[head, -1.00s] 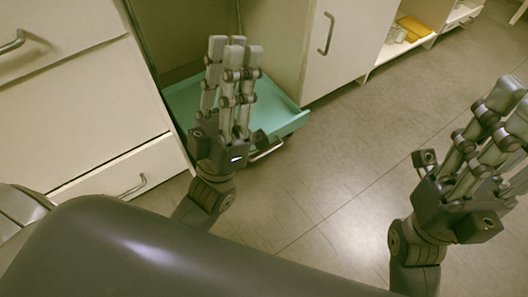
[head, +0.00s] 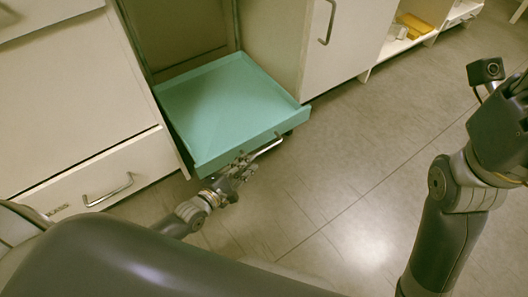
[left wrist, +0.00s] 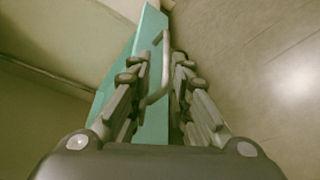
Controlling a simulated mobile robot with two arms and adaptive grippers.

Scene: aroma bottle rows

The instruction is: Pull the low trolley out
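The low trolley (head: 225,110) is a flat teal tray with low walls, standing partly out of the cabinet bay, with a metal bar handle (head: 268,147) on its front. My left gripper (head: 243,166) is low at the trolley's front, at the left part of the handle. In the left wrist view, the handle (left wrist: 165,65) runs between the two sets of fingers, beside the teal front (left wrist: 153,125). The fingers look apart, with gaps beside the bar.
White drawers (head: 105,180) stand left of the bay, and a cabinet door with a handle (head: 327,25) stands right of it. A shelf with yellow items (head: 415,24) is farther right. The grey floor (head: 350,160) before the trolley is clear.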

